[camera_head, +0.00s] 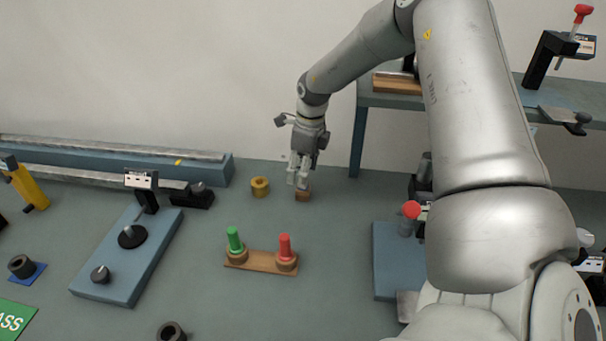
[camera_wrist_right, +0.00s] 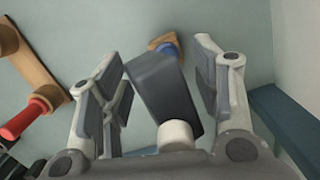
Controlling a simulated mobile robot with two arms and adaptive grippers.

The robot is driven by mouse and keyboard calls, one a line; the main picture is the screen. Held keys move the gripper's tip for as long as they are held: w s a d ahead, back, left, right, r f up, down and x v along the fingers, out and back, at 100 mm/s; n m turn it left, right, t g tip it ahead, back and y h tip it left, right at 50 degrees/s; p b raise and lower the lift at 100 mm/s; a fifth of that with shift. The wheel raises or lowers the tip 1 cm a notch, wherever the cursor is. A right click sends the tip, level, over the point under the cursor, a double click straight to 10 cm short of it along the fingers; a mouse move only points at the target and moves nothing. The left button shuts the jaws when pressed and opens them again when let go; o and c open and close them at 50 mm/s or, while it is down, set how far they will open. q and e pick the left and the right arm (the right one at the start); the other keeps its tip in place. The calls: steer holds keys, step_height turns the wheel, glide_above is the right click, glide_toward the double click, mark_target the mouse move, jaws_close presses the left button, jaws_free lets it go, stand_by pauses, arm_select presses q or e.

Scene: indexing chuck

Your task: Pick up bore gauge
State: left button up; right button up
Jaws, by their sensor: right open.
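My right gripper (camera_head: 298,178) points down over a small wooden block (camera_head: 302,196) on the bench. In the right wrist view its fingers are spread open. A dark grey boxy body with a pale round knob, which I take to be the bore gauge (camera_wrist_right: 160,85), stands between them, with a visible gap at each side. Below it a blue part shows at the wooden block (camera_wrist_right: 157,43). In the head view the gripper hides most of this item, so I cannot tell its full shape. My left gripper is not in view.
A wooden holder (camera_head: 262,264) carries a green plug (camera_head: 234,240) and a red plug (camera_head: 285,247) in front. A brass ring (camera_head: 260,187) lies left of the gripper. A blue shelf (camera_head: 357,140) stands right. A blue plate (camera_head: 110,283) with an indicator stand lies left.

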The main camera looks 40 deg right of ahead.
jaws_close()
steer(key=shift+r, duration=0.15)
stand_by(0.4)
